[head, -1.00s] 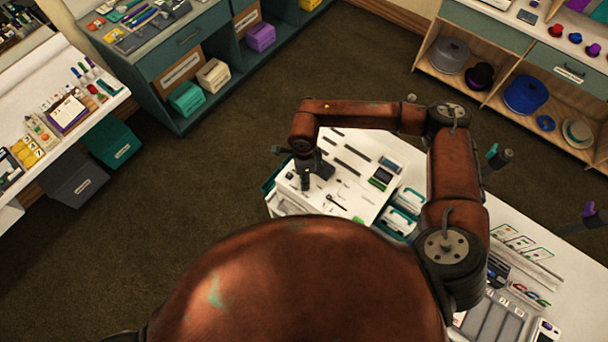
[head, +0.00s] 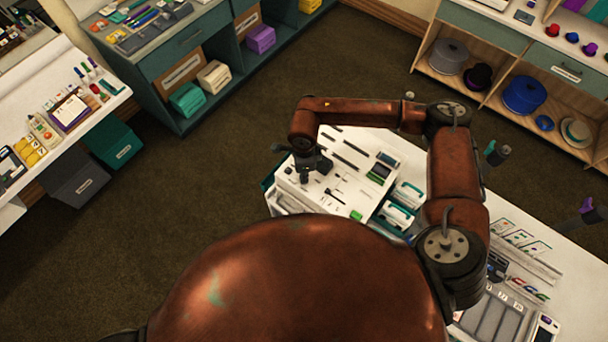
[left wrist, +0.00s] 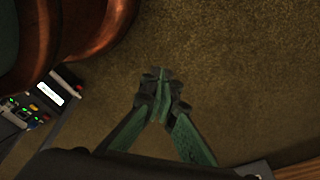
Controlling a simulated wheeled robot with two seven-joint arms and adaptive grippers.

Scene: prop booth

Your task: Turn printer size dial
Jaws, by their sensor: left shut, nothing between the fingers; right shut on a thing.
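The printer stands on a white table (head: 520,262) with teal-handled cases (head: 397,216) beside it, and trays and cards to the right. Shelves with hats (head: 525,95) stand at the back right. Another white table (head: 60,85) is at left. Open carpet lies between.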

